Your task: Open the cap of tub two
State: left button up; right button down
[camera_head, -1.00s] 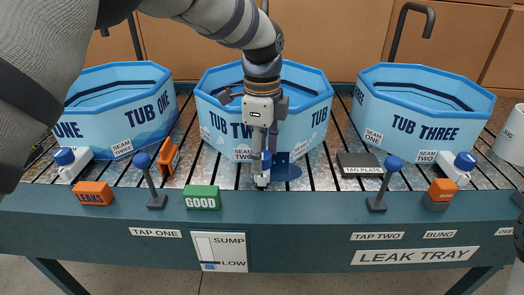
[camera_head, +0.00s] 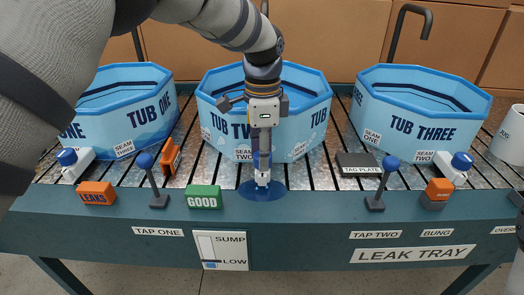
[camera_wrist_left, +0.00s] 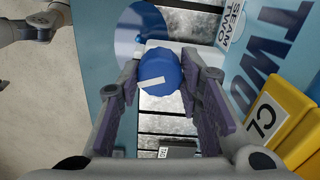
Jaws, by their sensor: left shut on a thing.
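Tub two (camera_head: 215,120) is a light blue octagonal tub in the middle of the table. Its blue cap (camera_wrist_left: 160,72), with a white stripe, sits between the fingers of my left gripper (camera_head: 262,170). The left wrist view also shows the gripper (camera_wrist_left: 165,95) with a finger on each side of the cap. A white fitting (camera_wrist_left: 165,47) shows beside the cap; I cannot tell whether the cap is still seated on it. A flat blue round patch (camera_head: 276,192) lies below the gripper in front of the tub.
Tub one (camera_head: 118,125) and tub three (camera_head: 425,125) flank tub two. A green GOOD block (camera_head: 204,197), a blue-knobbed lever (camera_head: 156,185) and a TAG PLATE block (camera_head: 360,163) stand nearby. A yellow CL block (camera_wrist_left: 275,120) is close right of the gripper in the left wrist view.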

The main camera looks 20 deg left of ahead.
pick_arm(q)
jog(key=n, duration=0.4)
jog(key=shift+n, duration=0.3)
jog(key=n, duration=0.3)
jog(key=shift+n, duration=0.3)
jog(key=n, duration=0.4)
jog(key=shift+p, duration=0.3)
jog(key=shift+n, duration=1.8)
pick_arm(e)
jog(key=shift+w+r, duration=0.45)
jog(key=shift+w, duration=0.05)
pick_arm(q)
jog(key=shift+n, duration=0.3)
jog(key=o, duration=1.2)
jog(key=shift+c, duration=0.2)
